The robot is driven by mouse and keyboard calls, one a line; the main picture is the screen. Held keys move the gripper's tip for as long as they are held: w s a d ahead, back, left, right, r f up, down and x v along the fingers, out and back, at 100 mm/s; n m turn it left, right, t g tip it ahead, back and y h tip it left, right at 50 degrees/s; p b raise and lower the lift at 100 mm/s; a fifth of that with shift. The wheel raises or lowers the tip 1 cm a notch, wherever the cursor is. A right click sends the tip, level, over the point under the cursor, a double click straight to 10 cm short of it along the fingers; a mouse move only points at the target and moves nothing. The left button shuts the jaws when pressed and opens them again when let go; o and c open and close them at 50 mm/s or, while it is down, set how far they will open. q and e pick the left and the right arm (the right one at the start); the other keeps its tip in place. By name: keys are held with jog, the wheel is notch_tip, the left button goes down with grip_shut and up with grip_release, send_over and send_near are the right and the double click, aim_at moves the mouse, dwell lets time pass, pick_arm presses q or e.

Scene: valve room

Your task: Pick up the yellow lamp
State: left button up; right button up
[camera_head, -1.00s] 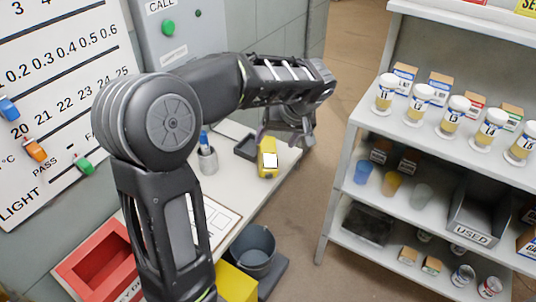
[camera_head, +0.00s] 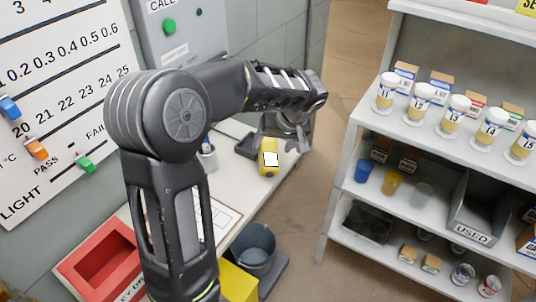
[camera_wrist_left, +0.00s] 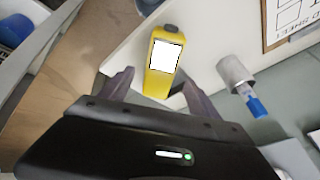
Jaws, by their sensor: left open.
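The yellow lamp (camera_head: 268,171) has a white face and lies on the white bench near its right end. It also shows in the left wrist view (camera_wrist_left: 151,84), its lower end close to my fingers. My left gripper (camera_head: 284,146) is open and empty, just beyond and above the lamp in the head view, hiding part of its top end. In the wrist view the two fingers of my left gripper (camera_wrist_left: 153,84) stand on either side of the lamp's near end. I cannot tell the height gap. My right gripper is not in view.
A grey cup (camera_wrist_left: 234,71) with a blue marker and a dark tray (camera_head: 238,140) stand near the lamp on the bench (camera_head: 238,182). A clipboard (camera_head: 226,213) lies nearer. A shelf unit (camera_head: 357,118) stands to the right across open floor. A bucket (camera_head: 254,246) sits below.

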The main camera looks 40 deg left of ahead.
aim_at(270, 150)
pick_arm(q)
jog(key=x, duration=0.4)
jog(key=shift+f, duration=0.15)
jog(key=shift+s, duration=0.1)
grip_shut()
dwell(0.9)
